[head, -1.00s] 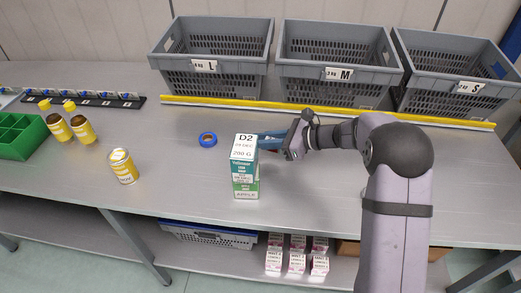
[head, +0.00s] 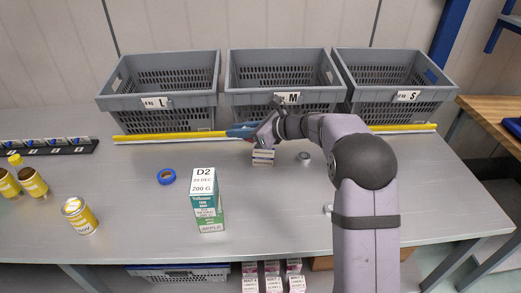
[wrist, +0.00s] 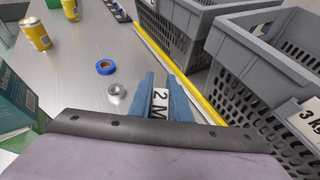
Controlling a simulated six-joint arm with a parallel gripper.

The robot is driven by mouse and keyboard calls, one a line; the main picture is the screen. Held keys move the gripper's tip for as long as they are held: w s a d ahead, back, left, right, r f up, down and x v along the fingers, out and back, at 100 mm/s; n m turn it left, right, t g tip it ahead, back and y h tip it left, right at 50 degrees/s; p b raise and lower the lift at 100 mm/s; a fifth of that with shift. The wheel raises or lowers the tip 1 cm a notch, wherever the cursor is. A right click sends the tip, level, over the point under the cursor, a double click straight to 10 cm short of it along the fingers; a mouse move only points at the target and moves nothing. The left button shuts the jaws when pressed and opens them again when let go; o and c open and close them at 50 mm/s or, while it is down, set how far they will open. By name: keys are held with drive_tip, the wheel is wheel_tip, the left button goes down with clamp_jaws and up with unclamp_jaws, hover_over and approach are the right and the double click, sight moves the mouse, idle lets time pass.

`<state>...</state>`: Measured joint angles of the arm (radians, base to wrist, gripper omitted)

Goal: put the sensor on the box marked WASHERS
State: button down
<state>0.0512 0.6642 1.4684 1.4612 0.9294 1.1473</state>
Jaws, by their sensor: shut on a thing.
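My gripper (head: 240,131) is above the back of the table, in front of the grey crates. In the wrist view its blue fingers (wrist: 162,95) are shut on a small piece with a white face reading "2 M" (wrist: 160,101), which I take to be the sensor. Most of it is hidden between the fingers. A small pale box with dark bands (head: 263,157) sits on the table just below my gripper in the head view. Its print is too small to read, and I can read WASHERS nowhere.
Crates L (head: 160,103), M (head: 325,100) and S (head: 385,100) stand behind a yellow strip (head: 170,137). A D2 carton (head: 207,205), blue tape (head: 167,176), a yellow can (head: 80,217) and a small silver round thing (head: 304,158) stand around.

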sight(264, 157)
drive_tip(key=w+d+r+m+t+h, duration=0.2)
drive_tip(key=w+d+m, duration=0.1)
drive_tip(key=w+d, duration=0.2)
drive_tip(key=shift+f+p, duration=0.9)
drive_tip(key=shift+f, duration=4.05)
drive_tip(key=shift+f, duration=0.1)
drive_tip(key=c, duration=2.1)
unclamp_jaws()
drive_tip(key=shift+s+f, duration=0.1)
drive_tip(key=o, duration=0.5)
drive_tip(key=shift+c, duration=0.2)
